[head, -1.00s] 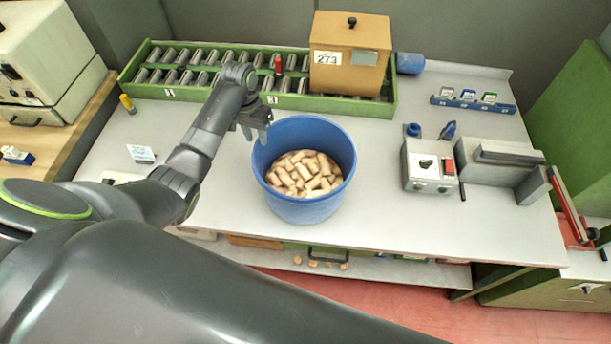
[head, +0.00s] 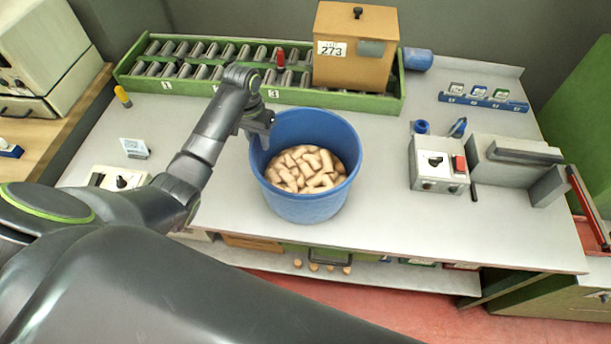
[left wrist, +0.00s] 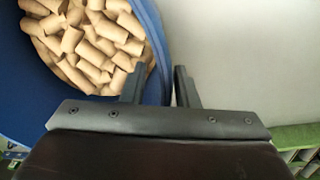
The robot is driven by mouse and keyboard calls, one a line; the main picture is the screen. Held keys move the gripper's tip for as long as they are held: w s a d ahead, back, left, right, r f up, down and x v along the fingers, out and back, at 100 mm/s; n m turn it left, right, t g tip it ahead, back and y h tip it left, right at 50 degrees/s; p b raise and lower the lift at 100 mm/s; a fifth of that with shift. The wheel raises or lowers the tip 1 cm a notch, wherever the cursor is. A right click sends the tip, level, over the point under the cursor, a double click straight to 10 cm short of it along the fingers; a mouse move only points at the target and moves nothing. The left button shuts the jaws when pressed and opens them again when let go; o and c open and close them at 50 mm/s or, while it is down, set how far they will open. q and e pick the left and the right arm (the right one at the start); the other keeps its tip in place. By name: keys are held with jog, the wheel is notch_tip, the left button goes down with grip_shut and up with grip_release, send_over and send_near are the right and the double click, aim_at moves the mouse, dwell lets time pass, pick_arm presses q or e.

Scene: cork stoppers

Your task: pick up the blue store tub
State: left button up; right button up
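The blue tub (head: 308,208) stands upright on the grey bench top, filled with cork stoppers (head: 305,170). My left gripper (head: 258,138) is at the tub's rim, on its left back side in the head view. In the left wrist view the left gripper (left wrist: 160,80) is open, with one finger inside the tub (left wrist: 152,40) over the corks and the other outside. The rim runs between the fingers, and a gap still shows. The lower finger parts are hidden by the tub in the head view. My right gripper is not in view.
A green rack (head: 200,88) with metal rollers and a wooden box (head: 352,50) marked 273 stand behind the tub. A grey control box (head: 438,168) and a clamp-like device (head: 515,165) stand to the right. Bench top is clear between tub and control box.

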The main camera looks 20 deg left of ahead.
pick_arm(q)
grip_shut()
dwell(1.1)
